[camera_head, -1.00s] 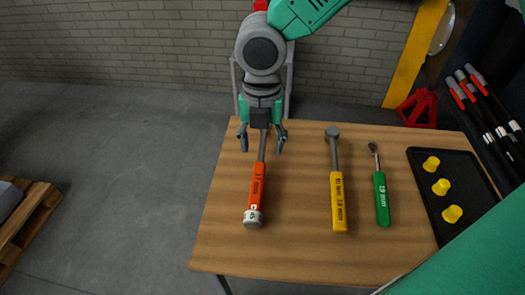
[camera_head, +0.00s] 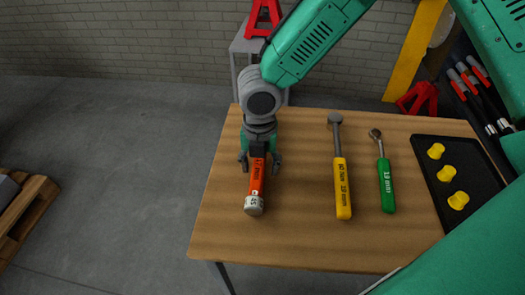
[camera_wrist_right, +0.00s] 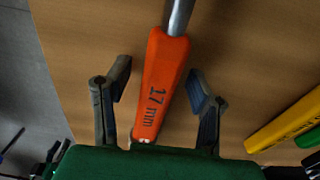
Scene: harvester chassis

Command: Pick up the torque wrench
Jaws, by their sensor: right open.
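The torque wrench with the orange handle (camera_head: 256,182) lies on the wooden table, its handle end towards the front. Its handle has a white end cap. In the wrist view the orange handle (camera_wrist_right: 160,85) reads "17 mm" and its grey shaft runs up out of the picture. My right gripper (camera_head: 260,164) is open, with one finger on each side of the orange handle. In the wrist view both fingers (camera_wrist_right: 158,82) stand apart from the handle. The wrench's head is hidden behind my right arm in the head view. My left gripper does not show.
A yellow-handled wrench (camera_head: 342,190) and a green-handled wrench (camera_head: 386,185) lie to the right on the table (camera_head: 300,240). A black tray (camera_head: 437,197) with yellow pieces (camera_head: 447,174) is farther right. Bare table lies left and in front of the orange handle.

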